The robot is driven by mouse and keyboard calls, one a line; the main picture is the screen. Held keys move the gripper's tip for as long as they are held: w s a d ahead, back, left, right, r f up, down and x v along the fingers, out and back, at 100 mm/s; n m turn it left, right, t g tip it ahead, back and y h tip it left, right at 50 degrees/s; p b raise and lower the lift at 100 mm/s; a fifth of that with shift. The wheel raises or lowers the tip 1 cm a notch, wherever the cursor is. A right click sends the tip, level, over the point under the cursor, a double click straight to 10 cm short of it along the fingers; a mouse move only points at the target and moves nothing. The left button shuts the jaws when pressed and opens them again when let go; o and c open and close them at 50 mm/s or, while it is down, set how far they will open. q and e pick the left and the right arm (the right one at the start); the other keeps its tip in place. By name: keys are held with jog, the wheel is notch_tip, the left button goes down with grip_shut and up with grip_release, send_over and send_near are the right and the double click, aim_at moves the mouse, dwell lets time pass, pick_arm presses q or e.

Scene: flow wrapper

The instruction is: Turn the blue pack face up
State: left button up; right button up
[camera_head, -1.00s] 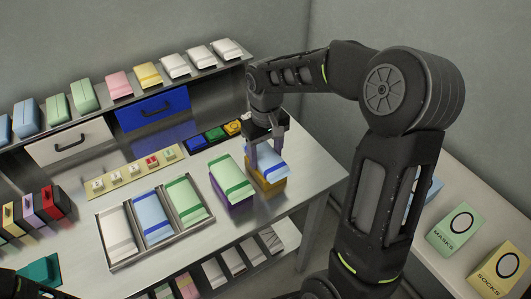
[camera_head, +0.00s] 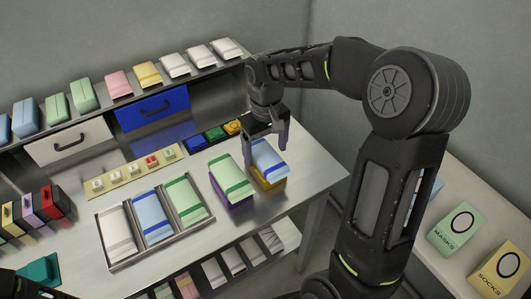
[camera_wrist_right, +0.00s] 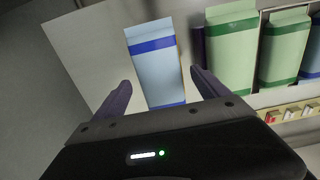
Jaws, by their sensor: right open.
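The blue pack (camera_head: 268,157) lies on an orange block (camera_head: 268,182) at the right end of the table. It is light blue with a darker blue band near each end. My right gripper (camera_head: 266,146) is open above the pack's far end, its fingers spread to either side. In the right wrist view the pack (camera_wrist_right: 157,75) shows between the open fingers (camera_wrist_right: 160,88), with clear gaps beside it. I cannot tell from its visible side whether it is face up.
A green pack (camera_head: 230,174) on a purple block stands close to the left. A tray (camera_head: 124,263) holds white, blue and green packs. Small coloured bins (camera_head: 214,134) lie behind. A shelf of packs (camera_head: 130,98) runs along the back.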

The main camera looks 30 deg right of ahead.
notch_tip(320, 180, up, 6)
jog(key=shift+r, duration=0.1)
dwell(0.6)
